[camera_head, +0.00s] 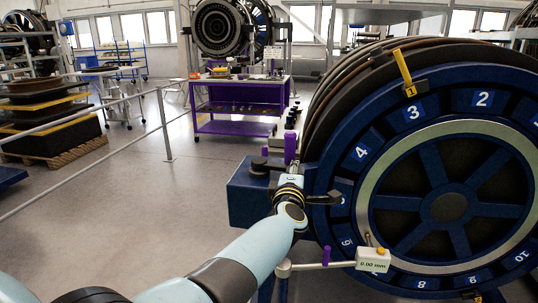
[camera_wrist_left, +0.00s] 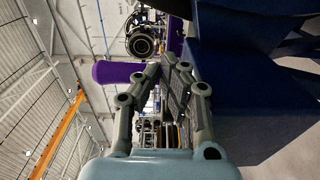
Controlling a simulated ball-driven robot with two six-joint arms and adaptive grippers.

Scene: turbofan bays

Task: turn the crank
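The crank's upright purple handle (camera_head: 290,148) stands by a dark crank arm (camera_head: 265,166) above a blue housing beside the large numbered wheel. My left arm reaches in from the lower left, with its gripper (camera_head: 290,172) just below the handle. In the left wrist view the purple handle (camera_wrist_left: 117,72) lies beside the gripper (camera_wrist_left: 162,72), its end meeting or passing behind one finger. The fingers are close together. I see nothing clearly held between them, and cannot tell whether they touch the handle. My right gripper is not in view.
The blue engine wheel (camera_head: 450,207) with white numbers fills the right side. A small display box (camera_head: 373,260) reading 0.00 mm sits on a bar with a purple knob (camera_head: 326,255). A purple cart (camera_head: 240,105) stands behind. A railing runs along the left; the floor between is clear.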

